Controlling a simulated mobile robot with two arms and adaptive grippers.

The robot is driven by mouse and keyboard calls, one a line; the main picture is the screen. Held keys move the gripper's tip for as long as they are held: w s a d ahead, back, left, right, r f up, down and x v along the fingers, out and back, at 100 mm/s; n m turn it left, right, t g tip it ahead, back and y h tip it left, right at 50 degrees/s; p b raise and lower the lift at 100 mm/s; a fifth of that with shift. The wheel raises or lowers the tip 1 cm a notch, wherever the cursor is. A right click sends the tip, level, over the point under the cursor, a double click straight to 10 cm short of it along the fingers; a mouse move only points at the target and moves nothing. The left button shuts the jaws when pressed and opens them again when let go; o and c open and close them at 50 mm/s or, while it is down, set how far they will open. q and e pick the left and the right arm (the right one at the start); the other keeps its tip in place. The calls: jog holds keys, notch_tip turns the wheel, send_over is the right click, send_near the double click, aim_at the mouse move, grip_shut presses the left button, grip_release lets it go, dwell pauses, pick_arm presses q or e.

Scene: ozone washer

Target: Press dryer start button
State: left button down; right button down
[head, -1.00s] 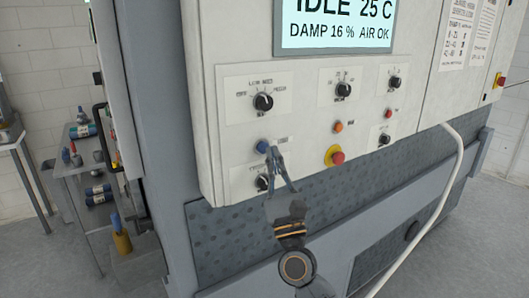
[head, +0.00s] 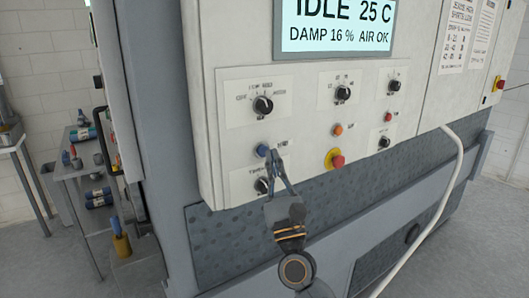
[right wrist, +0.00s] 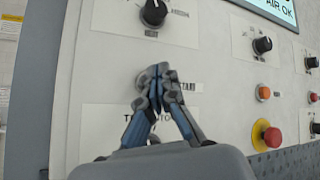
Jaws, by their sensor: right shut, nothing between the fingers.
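The dryer's control panel (head: 300,135) has a blue button (head: 262,150) at its lower left, with a small label beside it. The label reads START (right wrist: 187,86) in the right wrist view. My right gripper (head: 272,150) is shut and empty, its fingertips just at the right edge of the blue button in the head view. In the right wrist view the fingertips (right wrist: 158,72) cover most of the button's place, so I cannot tell whether they touch it. The display (head: 335,25) reads IDLE, 25 C, DAMP 16 %, AIR OK. My left gripper is not in view.
Black knobs sit above (head: 263,103) and below (head: 263,185) the button. An orange button (head: 338,129) and a red stop button (head: 337,159) on yellow are to the right. A white hose (head: 440,210) runs down at right. A shelf cart (head: 85,165) stands at left.

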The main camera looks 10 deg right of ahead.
jog(key=shift+w, duration=0.1)
dwell(0.4)
jog(key=shift+w+a+b, duration=0.15)
jog(key=shift+w+b, duration=0.15)
jog(key=shift+w+a+b, duration=0.15)
jog(key=shift+w+b, duration=0.2)
jog(key=shift+w, duration=0.1)
dwell(0.7)
jog(key=shift+s, duration=0.2)
jog(key=shift+s+d, duration=0.35)
jog(key=shift+s, duration=0.35)
jog(key=shift+s+d+p, duration=0.25)
jog(key=shift+s+d, duration=0.05)
jog(key=shift+s, duration=0.45)
jog(key=shift+s+d+p, duration=0.25)
jog(key=shift+s+p, duration=0.05)
jog(key=shift+s, duration=0.5)
jog(key=shift+s+d+p, duration=0.25)
jog(key=shift+s+d, duration=0.05)
jog(key=shift+s, duration=0.45)
